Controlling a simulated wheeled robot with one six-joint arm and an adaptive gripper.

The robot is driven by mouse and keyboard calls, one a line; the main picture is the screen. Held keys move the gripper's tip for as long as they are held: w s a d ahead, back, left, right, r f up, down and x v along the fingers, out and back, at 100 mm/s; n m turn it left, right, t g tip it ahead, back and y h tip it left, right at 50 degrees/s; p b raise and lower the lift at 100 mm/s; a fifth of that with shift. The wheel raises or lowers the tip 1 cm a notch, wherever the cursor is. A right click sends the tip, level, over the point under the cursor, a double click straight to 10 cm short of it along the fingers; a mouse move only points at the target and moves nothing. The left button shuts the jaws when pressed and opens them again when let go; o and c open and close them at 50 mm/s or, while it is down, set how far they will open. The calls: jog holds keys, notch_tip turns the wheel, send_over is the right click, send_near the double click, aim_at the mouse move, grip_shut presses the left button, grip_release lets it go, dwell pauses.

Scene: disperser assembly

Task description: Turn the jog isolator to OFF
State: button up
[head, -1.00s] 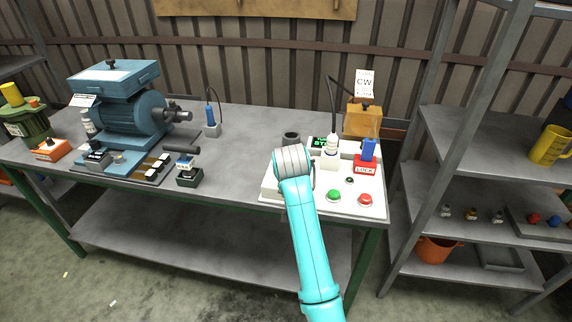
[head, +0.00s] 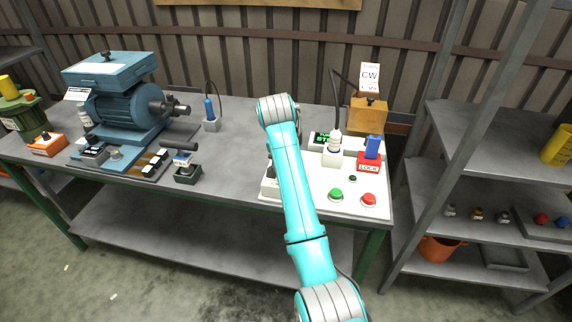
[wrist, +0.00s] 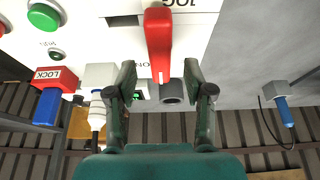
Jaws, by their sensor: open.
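The jog isolator shows in the wrist view as a red lever handle (wrist: 159,45) on a white panel marked JOG, upside down in this view. Its free end points down the picture, beside lettering that seems to read ON. My gripper (wrist: 160,66) is open, with one dark green finger on each side of the handle's free end in the picture. Gaps show on both sides; I cannot tell how far the fingertips are above the panel. In the head view my arm hides the gripper and the red handle.
The white panel (head: 310,200) also carries a green button (head: 336,194), a red button (head: 369,199), a red LOCK block (head: 368,163) with a blue part, and a white plug (head: 333,150) with a cable. A blue motor unit (head: 125,108) stands at left on the bench.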

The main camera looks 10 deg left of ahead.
jog(key=shift+x, duration=1.7)
grip_shut()
